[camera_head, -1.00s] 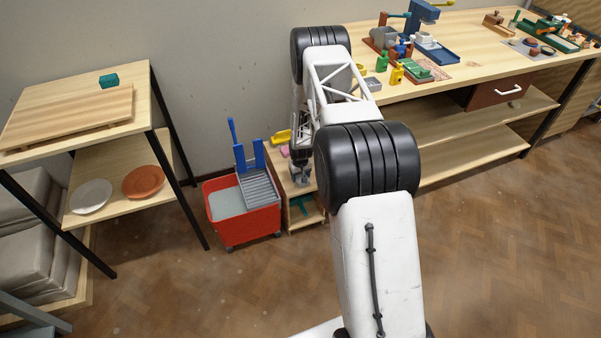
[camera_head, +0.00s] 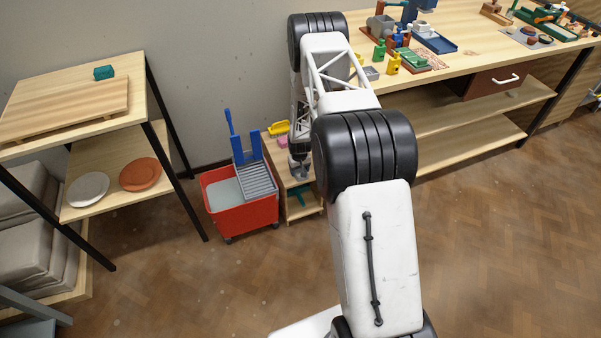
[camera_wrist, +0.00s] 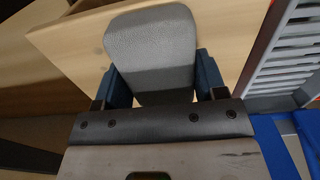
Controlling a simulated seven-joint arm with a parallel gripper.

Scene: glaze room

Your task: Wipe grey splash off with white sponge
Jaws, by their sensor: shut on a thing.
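My gripper (camera_head: 300,170) reaches down over the low wooden stand (camera_head: 303,211) beside the red bucket. In the wrist view my gripper (camera_wrist: 158,82) is shut on the sponge (camera_wrist: 152,45), a pale block with rounded corners and a grained face that looks grey in the shade. Its dark blue fingers press on both sides of it. A light wood surface (camera_wrist: 75,45) lies beyond the sponge; I cannot tell whether they touch.
The red bucket (camera_head: 240,213) with a grey wringer (camera_head: 256,182) and blue handles stands just left of my gripper. A yellow thing (camera_head: 279,127) and a pink thing (camera_head: 282,141) lie on the stand. A crowded workbench (camera_head: 470,58) is at right, a shelf (camera_head: 65,105) at left.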

